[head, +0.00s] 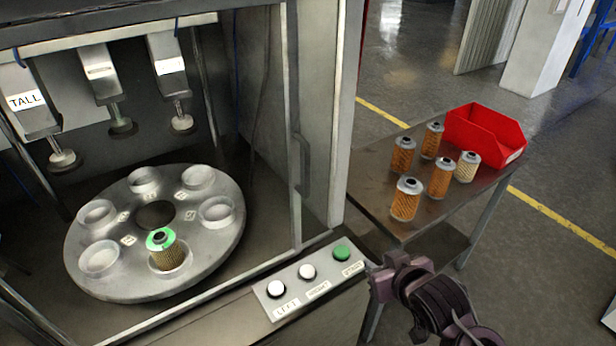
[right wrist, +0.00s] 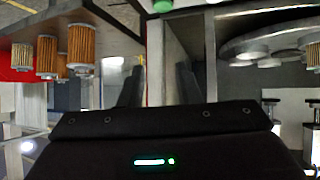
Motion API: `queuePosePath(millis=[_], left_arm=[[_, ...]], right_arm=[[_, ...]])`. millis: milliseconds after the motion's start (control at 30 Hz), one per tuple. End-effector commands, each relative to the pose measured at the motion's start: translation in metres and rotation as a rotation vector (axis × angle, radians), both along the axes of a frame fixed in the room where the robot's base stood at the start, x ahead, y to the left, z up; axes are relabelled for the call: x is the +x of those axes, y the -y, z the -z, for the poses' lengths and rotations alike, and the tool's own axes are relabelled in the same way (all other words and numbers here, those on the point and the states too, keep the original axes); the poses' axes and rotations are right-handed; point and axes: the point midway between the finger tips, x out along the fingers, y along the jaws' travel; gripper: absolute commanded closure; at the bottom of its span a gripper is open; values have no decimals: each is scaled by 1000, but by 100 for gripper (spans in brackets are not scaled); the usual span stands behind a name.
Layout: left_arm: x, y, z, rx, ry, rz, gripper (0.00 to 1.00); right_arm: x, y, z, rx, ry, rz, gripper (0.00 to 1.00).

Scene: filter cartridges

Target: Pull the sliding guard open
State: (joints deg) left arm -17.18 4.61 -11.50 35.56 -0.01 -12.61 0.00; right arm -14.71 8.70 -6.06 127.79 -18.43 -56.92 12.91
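The sliding guard (head: 291,120) shows in the head view as an upright framed panel at the machine's right front, with a grey vertical bar handle (head: 304,165). I cannot tell how far across the front it reaches. My right gripper (head: 376,268) is right of and below the handle, beside the button panel, and touches neither. In the right wrist view its two dark fingers (right wrist: 158,85) stand apart with nothing held between them. My left gripper is not in view.
The button panel (head: 318,289) juts out below the guard. Inside the machine is a round turntable (head: 220,240) with cups and one green-topped cartridge (head: 168,252). A side table (head: 365,165) at right holds several cartridges and a red bin (head: 485,135). A post (head: 342,110) stands right of the handle.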

Motion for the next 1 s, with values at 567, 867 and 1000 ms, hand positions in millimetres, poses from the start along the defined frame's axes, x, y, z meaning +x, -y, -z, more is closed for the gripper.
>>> queuePosePath(millis=[567,867,1000], left_arm=[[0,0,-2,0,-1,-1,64],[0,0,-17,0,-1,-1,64],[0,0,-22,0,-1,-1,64]], right_arm=[[79,-97,-154,382,525,-473,70],[109,-128,-157,387,525,-473,70],[122,-141,-155,385,525,-473,70]])
